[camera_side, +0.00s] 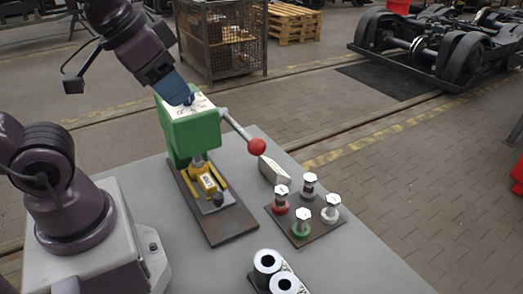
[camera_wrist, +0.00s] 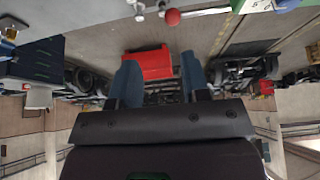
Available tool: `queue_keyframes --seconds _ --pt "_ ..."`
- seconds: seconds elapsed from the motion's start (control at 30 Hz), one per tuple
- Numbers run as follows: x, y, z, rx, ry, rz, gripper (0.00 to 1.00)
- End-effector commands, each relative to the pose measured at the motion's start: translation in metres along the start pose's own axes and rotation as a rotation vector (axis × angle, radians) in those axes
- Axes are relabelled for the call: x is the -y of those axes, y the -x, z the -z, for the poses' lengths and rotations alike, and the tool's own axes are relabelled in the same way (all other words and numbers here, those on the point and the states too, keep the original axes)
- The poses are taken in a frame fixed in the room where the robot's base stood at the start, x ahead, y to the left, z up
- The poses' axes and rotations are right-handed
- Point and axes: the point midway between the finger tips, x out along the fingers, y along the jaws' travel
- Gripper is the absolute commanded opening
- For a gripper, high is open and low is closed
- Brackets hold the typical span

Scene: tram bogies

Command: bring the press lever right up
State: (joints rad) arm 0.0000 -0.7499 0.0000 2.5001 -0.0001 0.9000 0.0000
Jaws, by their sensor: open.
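The green press (camera_side: 190,132) stands on a dark base plate on the grey table in the side view. Its grey lever (camera_side: 234,124) slopes down to the right from the press head and ends in a red ball knob (camera_side: 257,146). The knob also shows at the top of the wrist view (camera_wrist: 172,17). My gripper (camera_side: 186,98) is at the top of the press head in the side picture; I cannot tell whether it touches. In the wrist view its blue fingers (camera_wrist: 158,78) are apart with nothing held, and the knob lies beyond them.
A plate with several hex-headed bolts (camera_side: 303,229) stands right of the press, near a grey wedge-shaped block (camera_side: 274,170). A holder with two ring-shaped parts (camera_side: 268,262) is at the front. A wire cage (camera_side: 222,40) stands on the floor behind. The table's front right is clear.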

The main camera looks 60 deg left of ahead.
Motion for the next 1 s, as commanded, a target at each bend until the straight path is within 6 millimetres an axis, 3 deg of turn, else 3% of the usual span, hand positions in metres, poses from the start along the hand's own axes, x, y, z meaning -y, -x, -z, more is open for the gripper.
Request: queue_keyframes --seconds 0.4,0.43,0.53,0.57,0.77,1.0 --pt "0.000 0.000 0.000 0.000 0.000 0.000 0.43" --pt "0.000 0.000 0.000 0.000 0.000 0.000 0.45" --pt "-0.003 -0.001 0.000 0.004 -0.014 -0.007 0.66" --pt "-0.005 -0.004 -0.001 0.018 -0.025 -0.013 0.66" --pt "-0.031 -0.041 -0.005 0.209 -0.158 -0.045 0.66" --pt "-0.055 -0.094 -0.016 0.537 -0.500 0.039 0.66"
